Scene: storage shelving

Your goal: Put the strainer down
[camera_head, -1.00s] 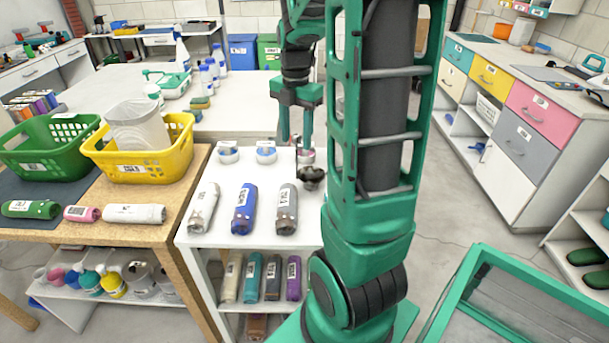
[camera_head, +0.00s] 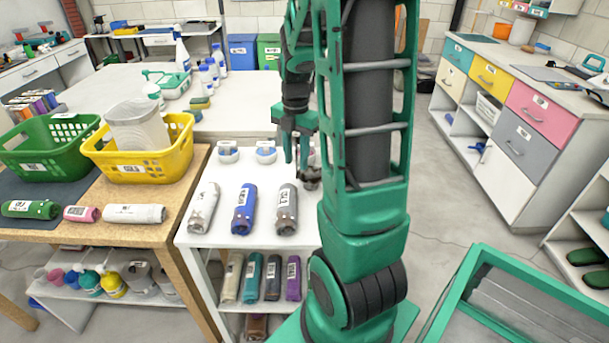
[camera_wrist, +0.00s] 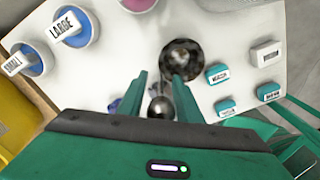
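A dark, round metal piece (camera_wrist: 182,60), which looks like the strainer, is on the white shelf top (camera_wrist: 110,75) just beyond my fingertips in the wrist view. A shiny metal ball (camera_wrist: 160,107) shows between my fingers; I cannot tell whether it belongs to the same thing. In the head view the dark piece (camera_head: 311,178) is at the right edge of the shelf top, partly behind my arm. My gripper (camera_wrist: 158,75) points down above it, fingers apart, with no clear contact. It also shows in the head view (camera_head: 296,160).
Round blue-and-white dishes labelled LARGE (camera_wrist: 75,28) and SMALL (camera_wrist: 30,60) stand nearby. A yellow basket (camera_head: 140,168) stands left. Teal labelled blocks (camera_wrist: 217,74) show right in the wrist view.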

